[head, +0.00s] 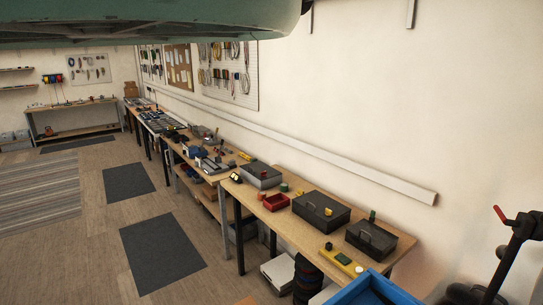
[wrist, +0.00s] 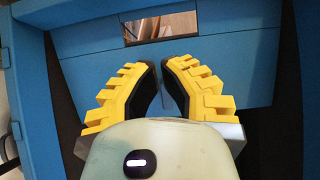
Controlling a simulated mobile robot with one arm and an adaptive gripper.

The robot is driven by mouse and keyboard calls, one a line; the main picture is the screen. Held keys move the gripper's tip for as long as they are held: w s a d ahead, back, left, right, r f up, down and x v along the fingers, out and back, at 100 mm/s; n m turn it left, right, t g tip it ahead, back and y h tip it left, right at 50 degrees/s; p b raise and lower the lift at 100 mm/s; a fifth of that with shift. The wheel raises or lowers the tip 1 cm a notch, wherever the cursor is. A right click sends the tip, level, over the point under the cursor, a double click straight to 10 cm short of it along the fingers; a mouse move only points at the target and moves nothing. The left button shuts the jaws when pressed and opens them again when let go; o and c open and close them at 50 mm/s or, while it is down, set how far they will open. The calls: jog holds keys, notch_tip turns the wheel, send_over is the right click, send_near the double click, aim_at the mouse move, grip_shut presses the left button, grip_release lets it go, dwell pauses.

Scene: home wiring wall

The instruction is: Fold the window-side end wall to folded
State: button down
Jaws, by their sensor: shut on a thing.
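The blue folding crate shows its top rim (head: 372,289) at the bottom right of the head view. In the wrist view a blue end wall (wrist: 225,65) with a rectangular handle opening spans the top. My gripper (wrist: 163,66), with its yellow ribbed fingers, is over the crate, its tips together at this wall just below the opening. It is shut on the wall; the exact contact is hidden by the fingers. I cannot tell from these views which side the window is on. My gripper is not seen in the head view.
Blue side walls stand at the left (wrist: 28,75) and right (wrist: 308,60) of the wrist view. A workbench (head: 300,232) with dark boxes (head: 321,211) and a red bin (head: 276,202) runs along the wall. Open floor with dark mats (head: 160,250) lies left.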

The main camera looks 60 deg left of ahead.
jog(key=shift+d+r, duration=0.1)
jog(key=shift+r, duration=0.05)
jog(key=shift+d+r+p, duration=0.6)
jog(key=shift+r+p, duration=0.15)
jog(key=shift+p, duration=0.25)
jog(key=c, duration=1)
grip_release()
jog(key=shift+a, duration=0.1)
